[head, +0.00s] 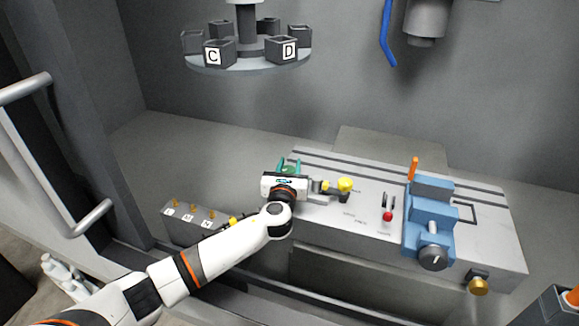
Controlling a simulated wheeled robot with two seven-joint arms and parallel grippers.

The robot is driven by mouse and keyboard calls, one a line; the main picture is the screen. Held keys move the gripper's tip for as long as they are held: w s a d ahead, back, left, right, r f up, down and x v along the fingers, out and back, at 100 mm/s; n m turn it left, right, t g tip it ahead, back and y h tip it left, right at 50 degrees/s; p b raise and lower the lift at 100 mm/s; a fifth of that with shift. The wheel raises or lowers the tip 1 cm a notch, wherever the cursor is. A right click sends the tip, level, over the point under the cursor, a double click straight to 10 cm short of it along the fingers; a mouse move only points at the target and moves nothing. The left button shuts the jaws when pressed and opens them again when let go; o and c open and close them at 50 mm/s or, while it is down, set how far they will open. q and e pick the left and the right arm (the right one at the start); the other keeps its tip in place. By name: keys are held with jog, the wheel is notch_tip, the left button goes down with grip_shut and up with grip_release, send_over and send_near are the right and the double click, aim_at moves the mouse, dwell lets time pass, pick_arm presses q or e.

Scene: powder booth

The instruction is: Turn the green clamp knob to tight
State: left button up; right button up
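The green clamp knob (289,164) shows only in part, at the left end of the grey machine table (470,225). My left gripper (285,180) is right at it, and its white body covers the near side of the knob. The fingertips are hidden, so I cannot tell whether they are open or shut, or whether they touch the knob. My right gripper is not in view.
A yellow knob (345,185) stands close right of my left gripper. Further right are a red knob (388,216), a blue vise (430,222) and a brass knob (478,286). A block with pegs (180,228) lies left. A carousel (248,60) hangs above.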

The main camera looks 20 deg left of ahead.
pick_arm(q)
jog(key=shift+m+h, duration=0.9)
jog(key=shift+h, duration=0.3)
jog(key=shift+d+m+h, duration=0.2)
jog(key=shift+m+h, duration=0.5)
jog(key=shift+h, duration=0.5)
jog(key=shift+d+m+h, duration=0.15)
jog(key=shift+m+h, duration=0.55)
jog(key=shift+h, duration=0.5)
jog(key=o, duration=0.7)
jog(key=shift+s, duration=0.1)
jog(key=b+v, duration=0.1)
jog(key=v, duration=1)
jog(key=shift+s+a+r, duration=0.1)
jog(key=shift+s, duration=0.3)
